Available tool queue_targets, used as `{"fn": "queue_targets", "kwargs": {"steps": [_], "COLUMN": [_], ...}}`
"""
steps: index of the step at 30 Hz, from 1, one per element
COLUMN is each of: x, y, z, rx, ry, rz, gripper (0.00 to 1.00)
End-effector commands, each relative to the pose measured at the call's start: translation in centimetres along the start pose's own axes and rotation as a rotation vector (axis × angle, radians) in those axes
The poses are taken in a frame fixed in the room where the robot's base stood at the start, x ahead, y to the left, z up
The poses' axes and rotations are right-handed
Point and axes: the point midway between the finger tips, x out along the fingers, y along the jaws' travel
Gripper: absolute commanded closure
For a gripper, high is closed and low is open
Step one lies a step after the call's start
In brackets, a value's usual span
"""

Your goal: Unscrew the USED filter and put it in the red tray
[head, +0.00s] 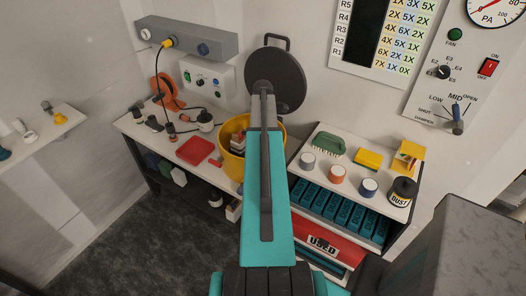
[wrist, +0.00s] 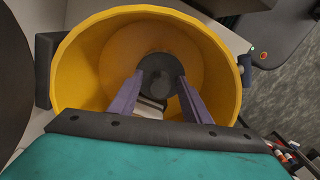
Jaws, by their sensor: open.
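A yellow drum (head: 228,136) stands open between the two benches; it fills much of the wrist view (wrist: 84,70). Inside it is a dark round part with a raised centre (wrist: 160,72), with a pale piece below it; I cannot tell whether this is the used filter. My gripper (wrist: 161,84) is open inside the drum, its purple fingers either side of the dark part. Contact is not clear. My arm hides the gripper in the head view. A red tray-like front labelled USED (head: 343,254) is low in the right bench. A flat red piece (head: 195,151) lies on the left bench.
A dark round lid with a handle (head: 287,88) stands raised behind the drum. Several teal boxes (head: 340,208) fill the shelf above the USED front. The right bench top holds jars, a green brush (head: 329,145) and a dust bottle (head: 402,192). Dark floor is clear at left.

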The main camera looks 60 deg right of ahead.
Motion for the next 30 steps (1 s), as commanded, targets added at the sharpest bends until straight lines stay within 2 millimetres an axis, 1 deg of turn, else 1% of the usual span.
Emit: {"fn": "queue_targets", "kwargs": {"steps": [30], "x": [0.01], "y": [0.00], "z": [0.00], "rx": [0.683], "ry": [0.000], "rz": [0.000], "gripper": [0.56]}}
